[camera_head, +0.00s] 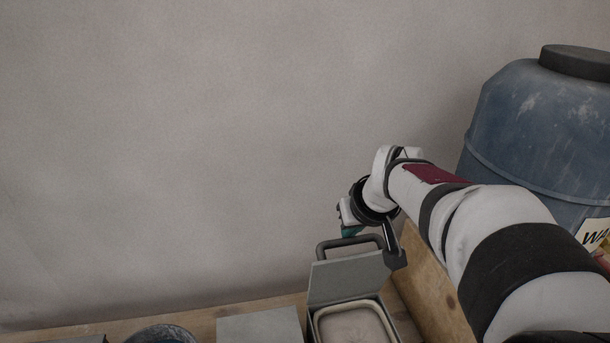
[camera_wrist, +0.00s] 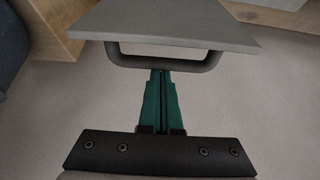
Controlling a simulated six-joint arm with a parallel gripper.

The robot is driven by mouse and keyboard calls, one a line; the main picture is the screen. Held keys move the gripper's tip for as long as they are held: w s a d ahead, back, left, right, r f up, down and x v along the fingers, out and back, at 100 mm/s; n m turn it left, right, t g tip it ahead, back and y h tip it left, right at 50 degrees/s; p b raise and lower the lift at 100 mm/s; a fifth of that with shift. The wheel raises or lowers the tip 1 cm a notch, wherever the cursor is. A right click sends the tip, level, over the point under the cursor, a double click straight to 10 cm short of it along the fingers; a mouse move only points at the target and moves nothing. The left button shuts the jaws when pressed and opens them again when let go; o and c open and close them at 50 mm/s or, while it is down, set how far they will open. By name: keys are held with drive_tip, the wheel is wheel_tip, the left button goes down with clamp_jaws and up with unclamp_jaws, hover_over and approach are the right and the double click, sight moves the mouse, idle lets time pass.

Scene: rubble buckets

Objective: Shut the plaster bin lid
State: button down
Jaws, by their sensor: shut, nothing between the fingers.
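A grey bin (camera_head: 318,328) with pale contents stands at the bottom of the head view, and its grey lid (camera_head: 345,278) is tilted up open. No label shows on it, so I cannot read whether it is the plaster bin. A dark handle (camera_head: 348,241) sticks up from the lid's upper edge. The lid (camera_wrist: 165,20) and handle (camera_wrist: 165,62) also show in the wrist view. My gripper (camera_head: 349,231) is shut and empty beside the handle. In the wrist view its green fingertips (camera_wrist: 161,74) meet the handle bar's outline; I cannot tell whether they touch.
A large blue barrel (camera_head: 535,130) stands at the right, behind my arm. A wooden block (camera_head: 433,285) is right of the bin. A flat grey lid (camera_head: 258,326) and a dark round bucket (camera_head: 160,334) are to the left. The wall behind is bare.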

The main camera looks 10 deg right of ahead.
drive_tip(key=s, duration=0.6)
drive_tip(key=shift+f, duration=0.3)
drive_tip(key=s+f, duration=0.3)
drive_tip(key=s, duration=0.3)
drive_tip(key=shift+s+f, duration=0.15)
drive_tip(key=shift+f, duration=0.05)
wheel_tip(320, 180, up, 13)
drive_tip(key=g, duration=0.5)
hover_over(361, 258)
drive_tip(key=s, duration=0.4)
wheel_tip(361, 258, down, 13)
drive_tip(key=s, duration=0.1)
drive_tip(key=shift+s+r, duration=0.15)
drive_tip(key=shift+s, duration=0.2)
